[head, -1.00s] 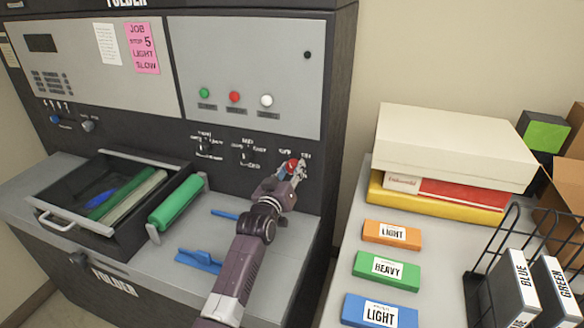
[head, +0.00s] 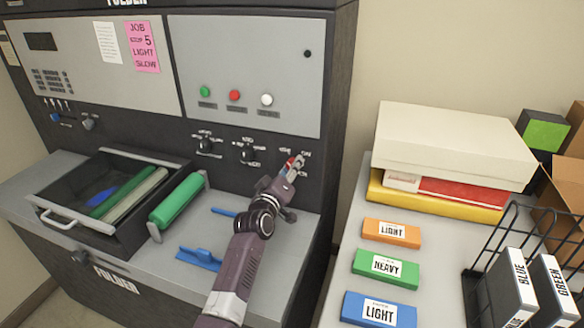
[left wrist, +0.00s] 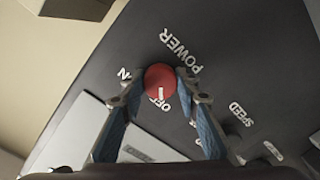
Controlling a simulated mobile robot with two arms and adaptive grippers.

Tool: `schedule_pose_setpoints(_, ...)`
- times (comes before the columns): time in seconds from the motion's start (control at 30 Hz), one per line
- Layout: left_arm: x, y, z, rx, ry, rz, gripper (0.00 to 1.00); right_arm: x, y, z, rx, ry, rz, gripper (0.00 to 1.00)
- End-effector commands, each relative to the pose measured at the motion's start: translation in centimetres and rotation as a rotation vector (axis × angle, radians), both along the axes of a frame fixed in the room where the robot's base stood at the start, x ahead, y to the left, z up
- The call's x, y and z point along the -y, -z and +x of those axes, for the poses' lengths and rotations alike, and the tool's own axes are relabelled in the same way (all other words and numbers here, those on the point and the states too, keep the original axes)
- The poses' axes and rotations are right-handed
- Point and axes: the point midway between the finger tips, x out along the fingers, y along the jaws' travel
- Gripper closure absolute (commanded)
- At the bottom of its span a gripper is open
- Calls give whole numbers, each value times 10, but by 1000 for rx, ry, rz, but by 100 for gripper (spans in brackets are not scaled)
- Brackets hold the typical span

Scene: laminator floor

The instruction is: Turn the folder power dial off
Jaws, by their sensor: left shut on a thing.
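The red power dial (left wrist: 160,78) sits on the folder's dark panel (left wrist: 235,65), beside the POWER lettering. A white mark on the dial lies at its lower edge in the left wrist view, close to the OFF lettering; a second label, likely ON, is at its left. My left gripper (left wrist: 160,86) has one blue-padded finger on each side of the dial and is shut on it. In the head view, my left gripper (head: 291,167) reaches the right end of the knob row, with a little red showing between its fingers. My right gripper is out of view.
Two dark knobs (head: 206,146) (head: 247,154) are left of the gripper. Green, red and white buttons (head: 235,95) are above. An open drawer (head: 46,215) and green roller (head: 177,200) are at left. Boxes and label blocks (head: 385,268) stand on the right table.

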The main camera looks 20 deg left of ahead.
Motion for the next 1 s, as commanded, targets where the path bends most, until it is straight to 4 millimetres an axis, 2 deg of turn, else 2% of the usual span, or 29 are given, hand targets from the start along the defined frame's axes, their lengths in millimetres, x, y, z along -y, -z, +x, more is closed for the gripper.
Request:
schedule_pose_setpoints(0.23,0,2,0,-4,1,-3,95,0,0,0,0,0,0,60)
schedule_pose_setpoints(0.27,0,2,0,-4,1,-3,68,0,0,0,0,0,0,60)
schedule_pose_setpoints(0.4,0,1,0,-2,1,-2,53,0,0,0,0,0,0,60)
schedule_pose_setpoints(0.77,0,1,-3,-1,1,-1,53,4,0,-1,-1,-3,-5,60)
schedule_pose_setpoints(0.87,0,1,-12,-1,1,-1,53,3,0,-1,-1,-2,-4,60)
schedule_pose_setpoints(1.0,-1,0,-33,-1,0,-1,53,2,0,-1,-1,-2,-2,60)
